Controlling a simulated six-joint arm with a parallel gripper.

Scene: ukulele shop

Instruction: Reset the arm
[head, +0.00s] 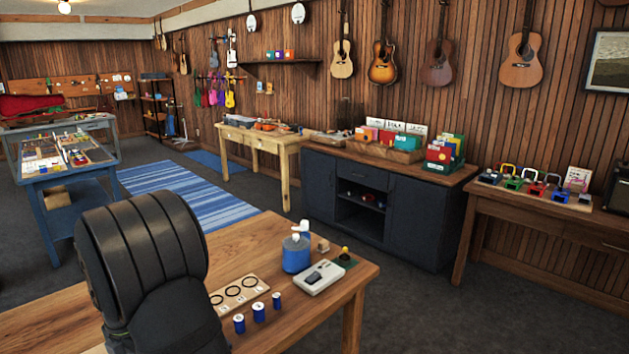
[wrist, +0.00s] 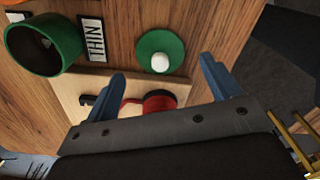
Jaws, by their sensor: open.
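My gripper (wrist: 163,70) shows in the wrist view with its two blue fingers spread apart. Nothing is held between them. Below and between the fingers are a green disc (wrist: 175,46) with a white ball (wrist: 160,63) on it and a red round part (wrist: 158,101) on a pale wooden board (wrist: 97,100). The gripper's own plate hides part of the board and the red part. In the head view a large black section of my arm (head: 140,260) stands at the lower left; my gripper does not show there.
In the head view the wooden table (head: 335,292) carries a blue pot (head: 296,255), a white device (head: 318,278), a ring board (head: 241,292) and blue spools (head: 259,311).

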